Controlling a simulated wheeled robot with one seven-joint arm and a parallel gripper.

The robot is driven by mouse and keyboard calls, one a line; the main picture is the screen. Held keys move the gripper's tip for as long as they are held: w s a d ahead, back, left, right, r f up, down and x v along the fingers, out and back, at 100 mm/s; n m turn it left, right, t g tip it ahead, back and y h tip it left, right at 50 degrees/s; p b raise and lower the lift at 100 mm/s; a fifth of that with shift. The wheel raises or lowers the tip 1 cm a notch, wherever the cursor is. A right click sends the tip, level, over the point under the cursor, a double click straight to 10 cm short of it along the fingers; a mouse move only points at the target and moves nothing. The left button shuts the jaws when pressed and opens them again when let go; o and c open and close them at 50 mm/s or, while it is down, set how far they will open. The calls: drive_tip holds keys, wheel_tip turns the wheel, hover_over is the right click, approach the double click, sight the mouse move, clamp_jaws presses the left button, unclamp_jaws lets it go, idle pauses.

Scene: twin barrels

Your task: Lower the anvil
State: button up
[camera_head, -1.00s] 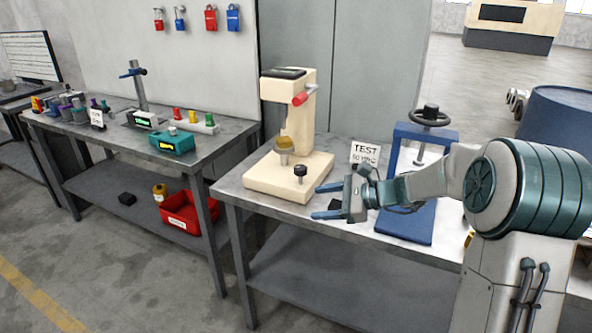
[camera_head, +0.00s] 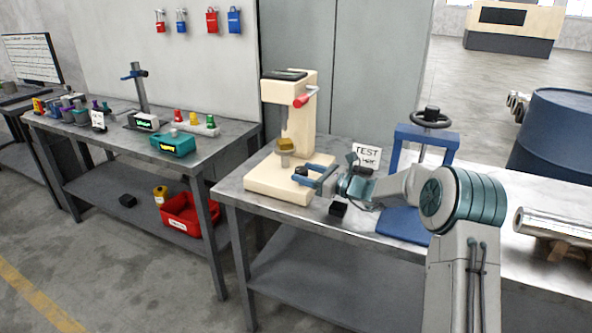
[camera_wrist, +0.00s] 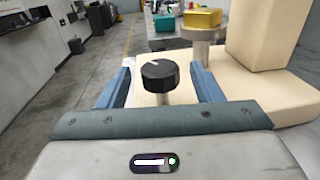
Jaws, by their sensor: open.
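The cream tester (camera_head: 291,120) stands on the bench. Its grey anvil (camera_head: 285,160) rises from the base and bears a yellow-gold block (camera_head: 285,145); both also show in the wrist view, the anvil (camera_wrist: 199,48) beneath the block (camera_wrist: 203,18). A black knob (camera_wrist: 160,75) on a short pale stem stands at the front of the base. My gripper (camera_wrist: 162,68) is open, with one blue finger on each side of the knob and visible gaps between. In the head view my gripper (camera_head: 308,174) partly hides the knob.
A TEST card (camera_head: 367,157) stands behind my wrist, and a small black block (camera_head: 338,209) lies below it. A blue press (camera_head: 408,221) is to the right. The other bench (camera_head: 230,130) is to the left, across a gap.

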sight(296, 171)
drive_tip(key=shift+x, duration=1.95)
drive_tip(key=c, duration=1)
drive_tip(key=shift+f+m+t+b, duration=0.25)
drive_tip(key=shift+t+b, duration=0.25)
drive_tip(key=shift+b, duration=0.4)
